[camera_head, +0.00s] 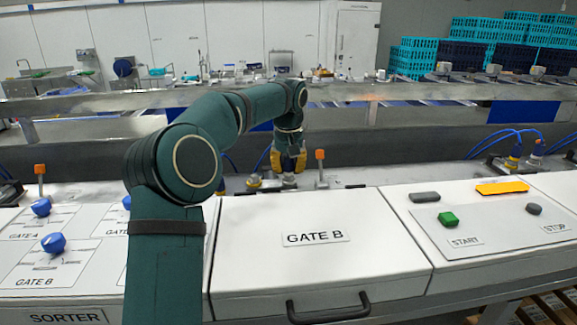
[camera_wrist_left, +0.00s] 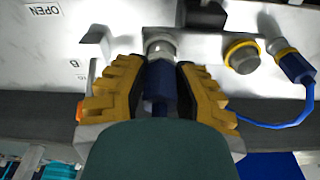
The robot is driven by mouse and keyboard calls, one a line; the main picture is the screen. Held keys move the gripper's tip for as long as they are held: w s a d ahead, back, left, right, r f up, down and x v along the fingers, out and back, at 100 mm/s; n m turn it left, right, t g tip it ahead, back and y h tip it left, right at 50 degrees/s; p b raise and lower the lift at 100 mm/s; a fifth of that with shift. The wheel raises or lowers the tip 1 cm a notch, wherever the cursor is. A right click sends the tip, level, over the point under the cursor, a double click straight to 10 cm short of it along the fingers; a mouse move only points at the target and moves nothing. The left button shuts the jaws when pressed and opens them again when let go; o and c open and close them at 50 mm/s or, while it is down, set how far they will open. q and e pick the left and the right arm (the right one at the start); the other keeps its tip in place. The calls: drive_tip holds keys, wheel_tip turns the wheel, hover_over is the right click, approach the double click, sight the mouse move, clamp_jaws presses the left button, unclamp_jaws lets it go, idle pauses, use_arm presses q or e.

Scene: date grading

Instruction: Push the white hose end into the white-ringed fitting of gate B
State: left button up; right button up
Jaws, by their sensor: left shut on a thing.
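My left gripper (camera_head: 289,160) is behind the GATE B cover (camera_head: 315,210), pointing down at the row of fittings. In the left wrist view its yellow fingers (camera_wrist_left: 160,85) are shut on a dark blue hose end (camera_wrist_left: 157,92). A pale ring with a metal collar (camera_wrist_left: 160,46) shows right at the tip of the hose end, in line with it. I cannot tell whether this ring belongs to the hose end or the fitting, nor how deep the hose end sits. My right gripper is not in view.
Beside the gripper are an empty yellow-ringed fitting (camera_wrist_left: 241,55) and another blue connector (camera_wrist_left: 293,66) with its hose. An orange-tipped lever (camera_head: 320,165) stands close to the gripper. Blue knobs (camera_head: 53,242) and a green START button (camera_head: 448,219) are on the panels.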

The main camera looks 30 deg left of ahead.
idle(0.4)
use_arm(q)
drive_tip(key=o, duration=1.2)
drive_tip(key=shift+o, duration=0.2)
drive_tip(key=shift+r, duration=0.1)
wheel_tip(320, 180, up, 3)
drive_tip(key=p, duration=0.3)
drive_tip(key=shift+r+p, duration=0.35)
drive_tip(key=shift+r, duration=3.05)
